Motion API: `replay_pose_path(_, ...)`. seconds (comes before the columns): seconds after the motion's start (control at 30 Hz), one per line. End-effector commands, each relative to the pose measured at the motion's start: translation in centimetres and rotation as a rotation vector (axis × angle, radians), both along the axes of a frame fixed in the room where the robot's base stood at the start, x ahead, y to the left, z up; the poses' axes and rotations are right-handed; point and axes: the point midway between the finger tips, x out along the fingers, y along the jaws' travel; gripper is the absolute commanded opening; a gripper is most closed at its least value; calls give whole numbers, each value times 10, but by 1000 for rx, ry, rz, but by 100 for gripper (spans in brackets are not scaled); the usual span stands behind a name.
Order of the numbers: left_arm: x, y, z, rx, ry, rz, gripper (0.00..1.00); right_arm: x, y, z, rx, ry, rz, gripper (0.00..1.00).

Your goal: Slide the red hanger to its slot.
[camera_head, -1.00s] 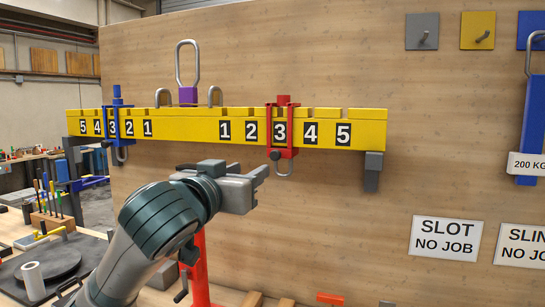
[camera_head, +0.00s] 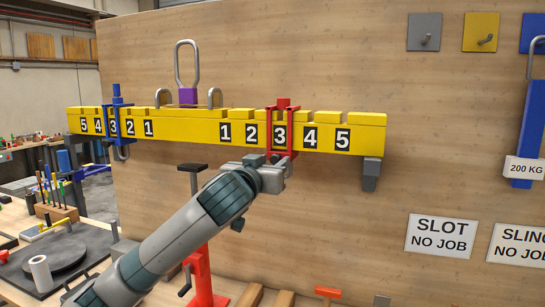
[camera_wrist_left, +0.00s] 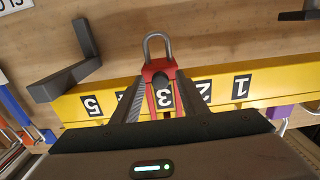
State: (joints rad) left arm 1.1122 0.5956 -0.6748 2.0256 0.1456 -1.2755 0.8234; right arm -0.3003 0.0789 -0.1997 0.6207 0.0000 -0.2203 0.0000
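The red hanger (camera_head: 283,122) sits on the yellow beam (camera_head: 364,132) at the 3 of the right-hand scale. My left gripper (camera_head: 278,163) is just below and in front of the beam, at the hanger's lower part. In the wrist view its two fingers (camera_wrist_left: 158,85) stand open, one on each side of the hanger; whether they touch it is unclear. My right gripper is out of view.
A blue hanger (camera_head: 116,120) sits at the left-hand 3. A purple block with a lifting link (camera_head: 187,95) is at the beam's middle. A grey end bracket (camera_head: 371,172) hangs under the right end. A sign (camera_head: 441,235) reads "SLOT NO JOB". The wooden panel stands behind.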

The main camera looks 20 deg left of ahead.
Motion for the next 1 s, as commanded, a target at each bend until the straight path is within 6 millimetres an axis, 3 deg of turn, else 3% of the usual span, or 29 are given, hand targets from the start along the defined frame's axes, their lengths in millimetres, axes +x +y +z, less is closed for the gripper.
replay_pose_path(0.37,5,0,0,0,0,0,40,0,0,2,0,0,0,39)
replay_pose_path(0.4,5,0,0,0,0,0,37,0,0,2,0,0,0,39)
replay_pose_path(0.57,5,0,0,0,0,1,0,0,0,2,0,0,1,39)
replay_pose_path(0.83,5,5,-1,0,0,2,0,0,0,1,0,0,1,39)
replay_pose_path(1.0,6,26,-2,-1,1,6,0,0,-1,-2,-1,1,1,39)
